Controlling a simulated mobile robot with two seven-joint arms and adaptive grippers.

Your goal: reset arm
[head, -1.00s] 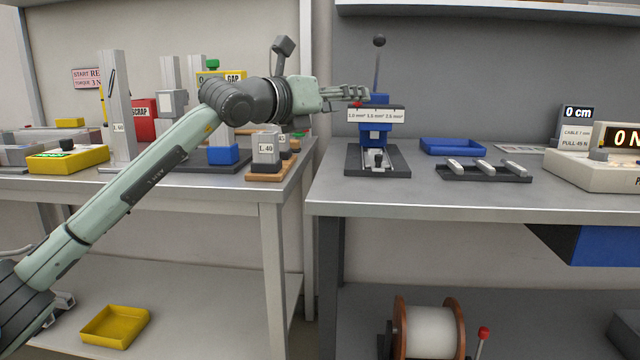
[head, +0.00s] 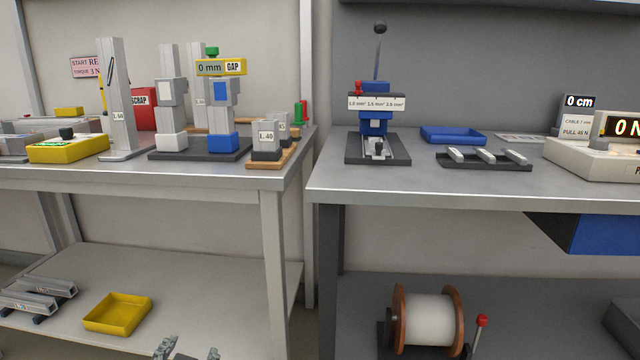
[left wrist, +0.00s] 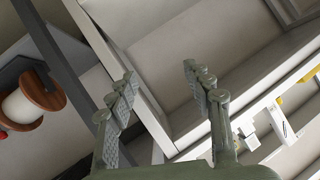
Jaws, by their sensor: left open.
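My left gripper (head: 187,350) shows only at the bottom edge of the head view, low in front of the left bench. In the left wrist view, the left gripper (left wrist: 160,85) has its two fingers spread wide with nothing between them. The rest of my left arm is out of the head view. My right gripper is in neither view.
The left bench (head: 200,179) carries posts, a gap gauge (head: 221,67) and blocks. The right bench (head: 480,202) carries a blue lever press (head: 375,122) and a blue tray (head: 453,135). A yellow tray (head: 117,314) and a cable spool (head: 428,322) sit low down.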

